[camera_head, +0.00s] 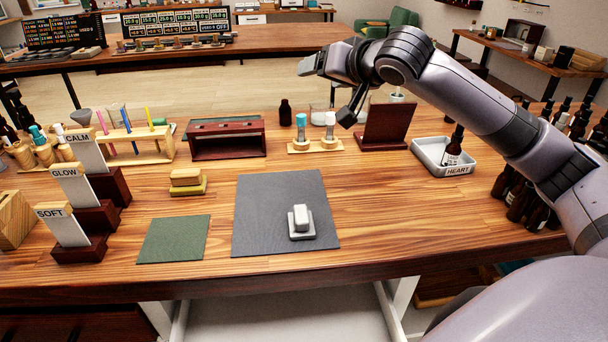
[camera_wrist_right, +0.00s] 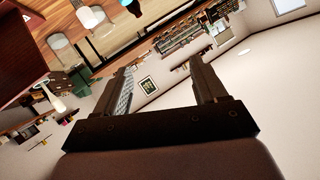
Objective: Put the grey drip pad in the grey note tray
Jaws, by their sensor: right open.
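A small light-grey block on a flat grey base (camera_head: 301,224), which looks like the grey drip pad, sits on a dark grey mat (camera_head: 262,208) near the front middle of the table. The light-grey note tray (camera_head: 430,165), labelled HEART, stands at the right and holds one dark bottle (camera_head: 453,147) with a label. My right gripper (camera_head: 324,94) is open and empty, raised over the back of the table, apart from both pad and tray. In the right wrist view its open fingers (camera_wrist_right: 161,72) have nothing between them. My left gripper is not in view.
A yellow pad with a wooden block (camera_head: 187,182) and a green mat (camera_head: 174,239) lie left of the dark mat. A dark red rack (camera_head: 226,138), dropper holder (camera_head: 315,145) and dark red stand (camera_head: 386,126) line the back. Bottles crowd the right edge. Table between mat and tray is clear.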

